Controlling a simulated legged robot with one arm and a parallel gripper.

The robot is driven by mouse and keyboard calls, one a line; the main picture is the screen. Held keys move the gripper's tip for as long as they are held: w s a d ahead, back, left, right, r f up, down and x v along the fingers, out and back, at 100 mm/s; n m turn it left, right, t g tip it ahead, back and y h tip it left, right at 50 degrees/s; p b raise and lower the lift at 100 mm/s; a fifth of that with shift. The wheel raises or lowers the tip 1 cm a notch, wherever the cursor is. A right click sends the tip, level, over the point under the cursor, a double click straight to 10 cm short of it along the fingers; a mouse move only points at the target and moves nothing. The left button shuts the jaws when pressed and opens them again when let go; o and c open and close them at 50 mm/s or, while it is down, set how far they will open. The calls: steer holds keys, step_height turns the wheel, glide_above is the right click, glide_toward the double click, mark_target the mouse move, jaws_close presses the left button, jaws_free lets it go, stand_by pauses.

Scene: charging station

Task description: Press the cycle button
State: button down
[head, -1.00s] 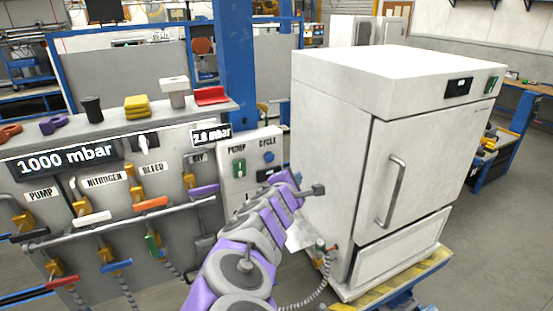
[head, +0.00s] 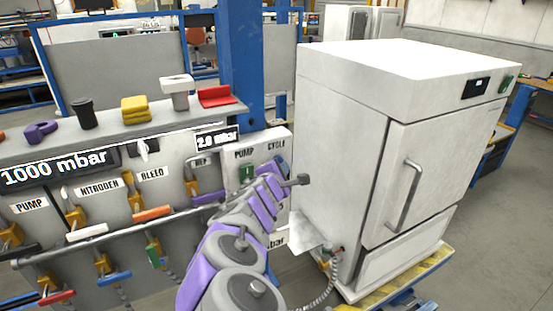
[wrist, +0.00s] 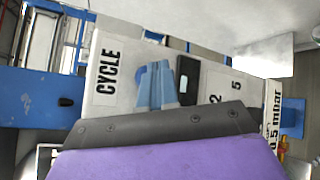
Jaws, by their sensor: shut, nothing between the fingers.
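The control panel (head: 284,148) has PUMP and CYCLE labels and stands left of the white oven. In the head view, my arm (head: 240,240) covers the spot below the CYCLE label, so the blue cycle button is mostly or fully hidden there. In the wrist view, the CYCLE label (wrist: 107,70) appears turned sideways. The blue cycle button (wrist: 144,73) shows partly behind my gripper (wrist: 157,66). My gripper's fingers are shut together, empty, and overlap the button. I cannot tell whether they touch it.
The white oven (head: 350,130) stands close on the right of the panel, on a yellow-edged cart. A valve bench (head: 170,130) with several levers and small coloured objects on top is at left. A blue post (head: 241,60) rises behind the panel.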

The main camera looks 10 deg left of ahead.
steer(key=shift+d+r, duration=0.1)
steer(key=shift+d, duration=0.3)
steer(key=shift+a, duration=0.25)
steer(key=shift+a, duration=0.15)
steer(key=shift+d, duration=0.25)
steer(key=shift+a, duration=0.15)
stand_by(0.6)
steer(key=shift+w+p, duration=0.25)
steer(key=shift+p, duration=0.05)
